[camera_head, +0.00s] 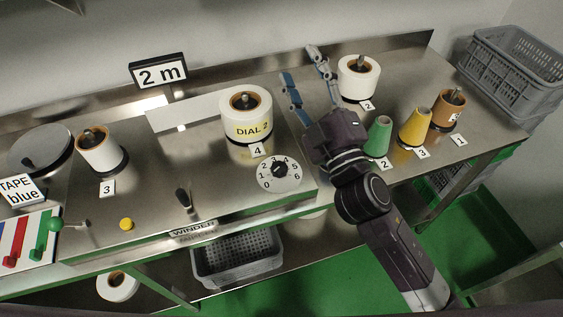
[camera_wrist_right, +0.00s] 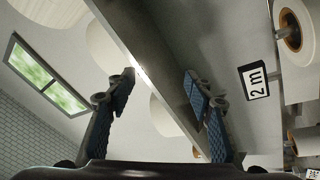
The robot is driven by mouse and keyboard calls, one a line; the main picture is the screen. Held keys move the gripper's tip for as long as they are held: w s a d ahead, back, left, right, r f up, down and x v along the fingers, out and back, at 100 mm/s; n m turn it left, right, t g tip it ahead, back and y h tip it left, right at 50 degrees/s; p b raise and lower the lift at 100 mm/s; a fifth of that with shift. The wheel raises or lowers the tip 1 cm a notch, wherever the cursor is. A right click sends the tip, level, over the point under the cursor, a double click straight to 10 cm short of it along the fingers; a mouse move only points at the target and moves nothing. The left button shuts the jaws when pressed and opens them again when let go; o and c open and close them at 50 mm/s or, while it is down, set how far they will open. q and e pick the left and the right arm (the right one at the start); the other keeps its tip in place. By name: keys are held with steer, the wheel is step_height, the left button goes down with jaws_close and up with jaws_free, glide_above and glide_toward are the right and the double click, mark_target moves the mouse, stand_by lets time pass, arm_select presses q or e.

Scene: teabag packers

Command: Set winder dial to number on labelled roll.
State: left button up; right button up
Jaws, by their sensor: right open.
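The winder dial (camera_head: 279,172) is a white disc with numbers around a black knob, on the front right of the steel winder top in the head view. The knob's exact setting is too small to tell. The labelled roll (camera_head: 247,117) is white with a yellow band reading "DIAL" and a digit that looks like 2; it stands behind the dial with a card "4" in front. My right gripper (camera_head: 308,82) is open and empty, raised to the right of the labelled roll, fingers pointing up and away. Its fingers also show in the right wrist view (camera_wrist_right: 160,95). My left gripper is out of view.
A "2 m" sign (camera_head: 158,72) stands at the back. White rolls stand left (camera_head: 98,150) and back right (camera_head: 358,78). Green (camera_head: 378,137), yellow (camera_head: 414,127) and brown (camera_head: 447,110) spools stand right of my arm. A lever (camera_head: 182,198) and yellow button (camera_head: 127,224) are at the front.

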steer(key=s+a+r+n+g+y, duration=0.2)
steer(key=a+r+n+g+y, duration=0.1)
steer(key=a+n+y, duration=0.25)
steer(key=s+a+r+n+g+y, duration=0.2)
steer(key=s+a+r+n+y, duration=0.1)
steer(key=a+n+y, duration=0.3)
steer(key=s+a+f+n+g+y, duration=0.1)
steer(key=s+a+f+n+g, duration=0.1)
steer(key=s+a+n+g, duration=0.65)
steer(key=n+g+h, duration=0.5)
steer(key=n+h, duration=0.8)
steer(key=h, duration=0.4)
glide_toward(279, 166)
steer(key=f, duration=0.1)
steer(key=shift+t+y, duration=0.25)
steer(key=p+x, duration=0.1)
steer(key=x, duration=0.2)
steer(key=p+x, duration=0.2)
steer(key=x, duration=0.1)
steer(key=shift+s+f+p, duration=0.15)
steer(key=shift+f+p, duration=0.15)
steer(key=shift+f, duration=0.05)
steer(key=shift+a+f, duration=0.2)
steer(key=shift+f, duration=0.2)
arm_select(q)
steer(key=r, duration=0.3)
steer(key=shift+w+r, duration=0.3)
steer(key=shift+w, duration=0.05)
arm_select(e)
steer(key=c, duration=1.2)
